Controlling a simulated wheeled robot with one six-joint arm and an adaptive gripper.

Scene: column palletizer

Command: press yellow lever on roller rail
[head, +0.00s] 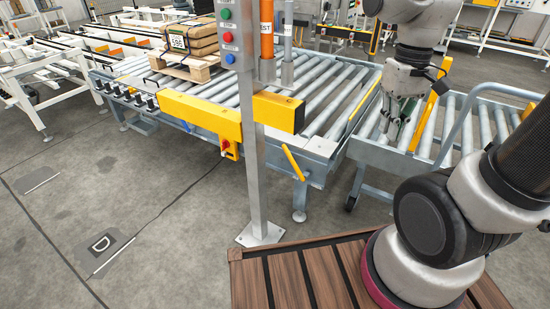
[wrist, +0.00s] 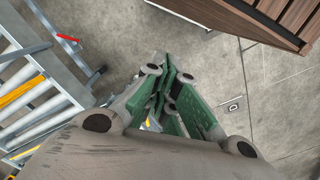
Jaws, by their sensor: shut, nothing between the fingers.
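A slim yellow lever (head: 293,162) sticks up at a slant from the front corner of the roller rail (head: 318,150) in the head view. My gripper (head: 386,122) hangs pointing down to the right of the lever and apart from it, in front of the rollers at the right. In the wrist view my gripper (wrist: 168,78) shows its green-sided fingers closed together with nothing held. I cannot make out the lever for sure in the wrist view; a small yellow bit beside the fingers is mostly hidden.
A post with a button box (head: 228,30) stands left of the lever. Yellow guards (head: 201,115) line the rail's front. A wheeled roller cart (head: 455,125) with a yellow bar stands at the right. Cartons (head: 196,40) sit on a pallet behind. A slatted wooden platform (head: 290,280) lies in front.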

